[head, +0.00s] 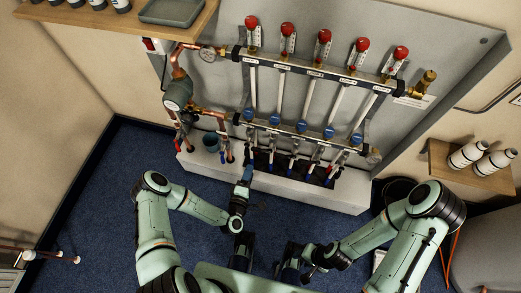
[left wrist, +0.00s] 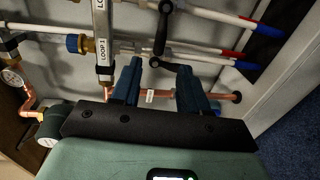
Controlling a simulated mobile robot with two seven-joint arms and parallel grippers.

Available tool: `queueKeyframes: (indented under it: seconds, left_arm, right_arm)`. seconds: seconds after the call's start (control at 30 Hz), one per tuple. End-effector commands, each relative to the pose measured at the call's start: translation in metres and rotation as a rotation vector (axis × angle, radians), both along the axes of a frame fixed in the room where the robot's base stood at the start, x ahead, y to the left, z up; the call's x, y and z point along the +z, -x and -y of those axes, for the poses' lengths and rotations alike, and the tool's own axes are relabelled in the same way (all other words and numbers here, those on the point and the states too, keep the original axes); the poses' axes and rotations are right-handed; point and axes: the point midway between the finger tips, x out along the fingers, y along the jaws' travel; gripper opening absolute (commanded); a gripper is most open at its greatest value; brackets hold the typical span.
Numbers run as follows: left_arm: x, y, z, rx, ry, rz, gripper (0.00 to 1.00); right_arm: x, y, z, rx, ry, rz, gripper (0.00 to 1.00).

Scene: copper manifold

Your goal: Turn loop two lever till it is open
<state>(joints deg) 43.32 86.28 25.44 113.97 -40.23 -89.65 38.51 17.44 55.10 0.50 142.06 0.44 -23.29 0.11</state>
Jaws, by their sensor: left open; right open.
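The manifold's lower rail (head: 300,132) carries several blue caps. In the left wrist view a "LOOP 1" label (left wrist: 103,50) is readable, with a second, cut-off loop label above it. A black lever (left wrist: 164,30) on the upper pipe, seemingly loop two's, stands crosswise to that pipe. A second black lever (left wrist: 174,67) lies roughly along the loop 1 pipe, partly behind a finger. My right gripper (head: 289,264) is open and low, away from the manifold.
Copper pipework with a grey-green pump (head: 178,95) stands left of the manifold. A white ledge (head: 310,192) runs below the pipes. A shelf (head: 470,168) with two white bottles is at right. Blue floor (head: 105,205) is clear at left.

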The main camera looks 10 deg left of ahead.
Motion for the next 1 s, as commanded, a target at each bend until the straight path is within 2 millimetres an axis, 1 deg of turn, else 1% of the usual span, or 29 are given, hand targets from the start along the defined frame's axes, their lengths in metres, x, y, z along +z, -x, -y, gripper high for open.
queueKeyframes:
  seconds: [0.17,0.3,0.5,0.6,0.7,0.8,1.0]
  left_arm:
    - [-0.004,-0.033,0.002,-0.003,-0.005,0.003,0.44]
    - [-0.009,-0.063,0.003,-0.003,-0.006,0.002,0.44]
    - [-0.014,-0.1,0.004,-0.003,-0.005,0.0,0.44]
    - [-0.016,-0.111,0.005,-0.004,-0.004,-0.002,0.44]
    - [-0.017,-0.119,0.005,-0.005,-0.003,-0.003,0.44]
    - [-0.017,-0.122,0.005,-0.004,-0.004,-0.003,0.44]
    - [-0.017,-0.123,0.005,-0.005,-0.004,-0.004,0.44]
  right_arm:
    - [-0.002,-0.001,0.0,0.0,0.0,0.003,0.45]
    - [-0.004,-0.002,0.0,-0.001,0.002,0.007,0.45]
    - [-0.008,-0.003,0.0,-0.003,0.001,0.012,0.45]
    - [-0.009,-0.004,0.0,-0.003,0.002,0.014,0.45]
    - [-0.009,-0.004,0.0,-0.004,0.002,0.015,0.45]
    - [-0.01,-0.004,0.0,-0.004,0.002,0.016,0.45]
    - [-0.009,-0.004,0.0,-0.003,0.002,0.016,0.45]
